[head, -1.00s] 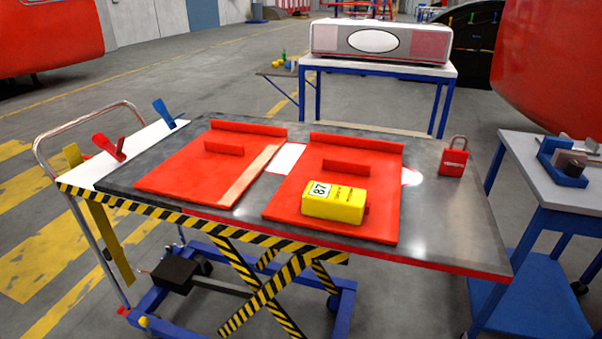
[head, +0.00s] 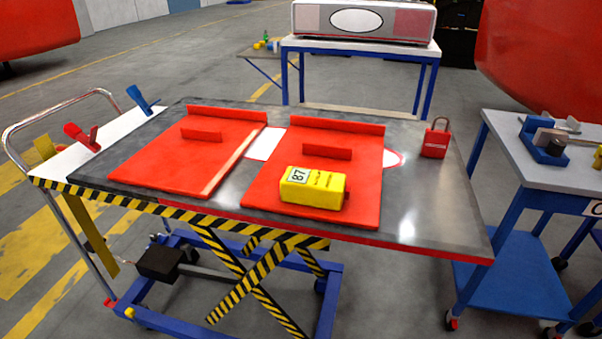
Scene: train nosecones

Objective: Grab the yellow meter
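The yellow meter (head: 314,188) is a small yellow box with a white label reading 87 on its left end. It lies on the right one of two red panels (head: 362,188), near that panel's front edge. The panels lie flat on a grey lift table (head: 440,205). Neither of my grippers shows in the head view.
A red padlock (head: 436,142) stands on the table's right part. Red (head: 82,136) and blue (head: 140,99) clamps sit at its left end. A blue-framed bench (head: 560,180) with a vise stands close on the right. A white-topped table (head: 360,48) is behind.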

